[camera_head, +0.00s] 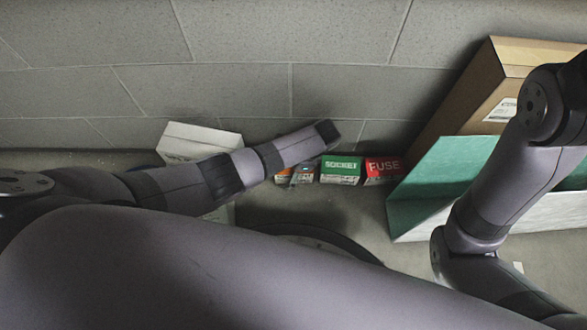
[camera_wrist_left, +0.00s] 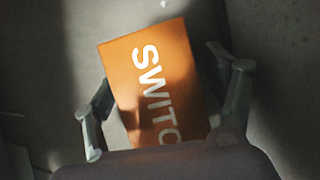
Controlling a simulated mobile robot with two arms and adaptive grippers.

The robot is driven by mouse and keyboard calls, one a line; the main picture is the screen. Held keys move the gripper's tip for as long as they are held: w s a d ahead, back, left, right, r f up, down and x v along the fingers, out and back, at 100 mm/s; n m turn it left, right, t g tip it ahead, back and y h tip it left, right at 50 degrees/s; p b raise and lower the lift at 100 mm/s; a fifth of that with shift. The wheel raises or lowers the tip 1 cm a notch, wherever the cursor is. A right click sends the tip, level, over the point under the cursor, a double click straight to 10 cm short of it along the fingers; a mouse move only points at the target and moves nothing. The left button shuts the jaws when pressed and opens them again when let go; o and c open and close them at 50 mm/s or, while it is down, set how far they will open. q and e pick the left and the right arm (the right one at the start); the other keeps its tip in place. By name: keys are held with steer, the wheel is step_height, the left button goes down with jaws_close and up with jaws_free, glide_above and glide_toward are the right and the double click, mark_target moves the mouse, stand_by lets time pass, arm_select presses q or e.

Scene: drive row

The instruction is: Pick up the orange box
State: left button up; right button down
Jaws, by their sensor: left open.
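The orange box (camera_wrist_left: 160,80) fills the middle of the left wrist view, tilted in the picture, with white lettering starting "SWITC". Its lower end is hidden behind my gripper's body. My left gripper (camera_wrist_left: 158,68) is open, with one finger on each side of the box; I cannot tell whether either touches it. In the head view a small orange patch (camera_head: 283,175) shows just below my left arm, mostly covered by it, probably the same box. My left gripper's fingers are not visible there. My right arm shows at the right, but its gripper is out of view.
A green "SOCKET" box (camera_head: 340,169) and a red "FUSE" box (camera_head: 384,168) stand in a row by the block wall. A small box (camera_head: 304,173) is left of them. A white box (camera_head: 198,140) is farther left. A green-sided bin (camera_head: 425,185) and cardboard box (camera_head: 480,95) stand right.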

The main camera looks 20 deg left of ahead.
arm_select(q)
steer(key=shift+f, duration=0.2)
stand_by(0.4)
steer(key=shift+c, duration=0.2)
steer(key=c, duration=1.4)
